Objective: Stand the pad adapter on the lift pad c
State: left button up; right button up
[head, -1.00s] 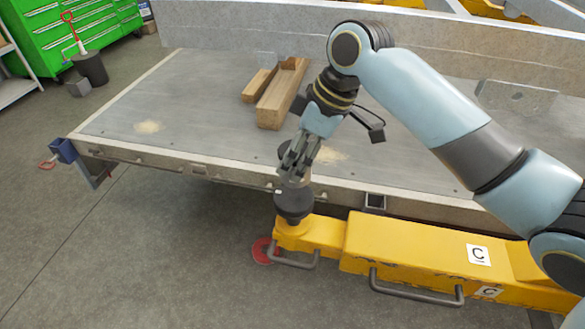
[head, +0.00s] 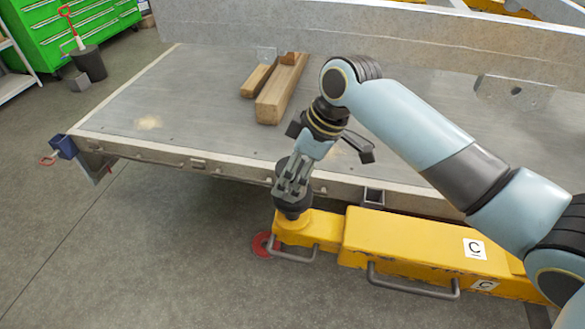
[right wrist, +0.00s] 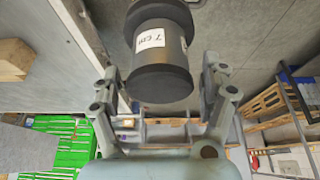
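The pad adapter (head: 292,209) is a dark spool with wide ends. My left gripper is out of view.
The trailer bed (head: 200,110) lies just behind the pad, its front rail close to the gripper. Wooden blocks (head: 280,92) lie on the bed. The floor at left is open.

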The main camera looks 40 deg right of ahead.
jog(key=v, duration=1.2)
dwell(0.5)
